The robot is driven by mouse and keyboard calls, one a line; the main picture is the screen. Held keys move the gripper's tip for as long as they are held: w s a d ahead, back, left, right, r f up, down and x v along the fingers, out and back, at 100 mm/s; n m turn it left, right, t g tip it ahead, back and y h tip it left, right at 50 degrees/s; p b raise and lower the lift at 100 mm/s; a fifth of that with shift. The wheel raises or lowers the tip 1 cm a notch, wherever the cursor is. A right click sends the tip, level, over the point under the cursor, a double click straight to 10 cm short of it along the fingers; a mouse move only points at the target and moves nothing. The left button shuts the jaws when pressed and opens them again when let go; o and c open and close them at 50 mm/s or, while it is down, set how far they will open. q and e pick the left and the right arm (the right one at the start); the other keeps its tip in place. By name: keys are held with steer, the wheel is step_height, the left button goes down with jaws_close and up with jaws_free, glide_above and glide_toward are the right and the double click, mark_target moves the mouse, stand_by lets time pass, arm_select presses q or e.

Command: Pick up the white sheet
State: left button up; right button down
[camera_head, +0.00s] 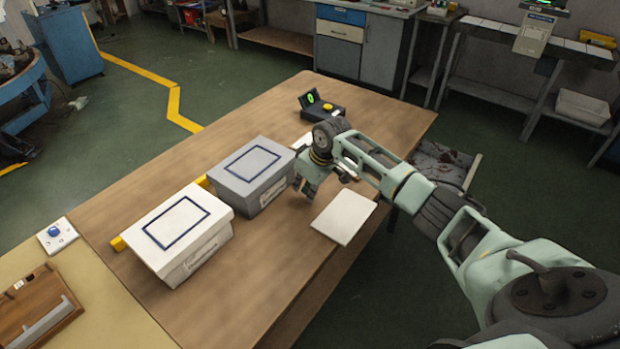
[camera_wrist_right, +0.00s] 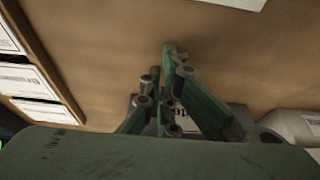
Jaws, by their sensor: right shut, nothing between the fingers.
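The white sheet (camera_head: 344,217) lies flat on the wooden table near its right edge. Part of a white flat thing (camera_wrist_right: 236,3), which looks like the sheet, shows at the top edge of the right wrist view. My right gripper (camera_head: 308,193) is above the table, to the left of the sheet and close to the grey box. Its fingers (camera_wrist_right: 170,50) are closed together with nothing between them. The sheet is apart from the fingers. My left gripper is not in view.
A grey box (camera_head: 252,176) and a white box (camera_head: 178,235), both with blue outlines on top, stand left of the gripper. A dark device with a yellow button (camera_head: 324,108) sits at the table's far end. The front part of the table is clear.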

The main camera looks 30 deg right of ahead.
mark_target(345, 215)
steer(key=s, duration=0.1)
steer(key=s+d+p, duration=0.1)
steer(key=s, duration=0.1)
steer(key=shift+s+d+r, duration=0.15)
steer(key=shift+d+r, duration=0.05)
steer(key=shift+s+d+p, duration=0.1)
steer(key=shift+s+p, duration=0.15)
steer(key=shift+p, duration=0.05)
steer(key=shift+f, duration=0.1)
steer(key=shift+s+d+r+p, duration=0.2)
steer(key=shift+s+p, duration=0.3)
steer(key=shift+p, duration=0.35)
steer(key=shift+s+d+p, duration=0.1)
steer(key=shift+s+p, duration=0.2)
steer(key=shift+p, duration=0.05)
steer(key=shift+s+f, duration=0.1)
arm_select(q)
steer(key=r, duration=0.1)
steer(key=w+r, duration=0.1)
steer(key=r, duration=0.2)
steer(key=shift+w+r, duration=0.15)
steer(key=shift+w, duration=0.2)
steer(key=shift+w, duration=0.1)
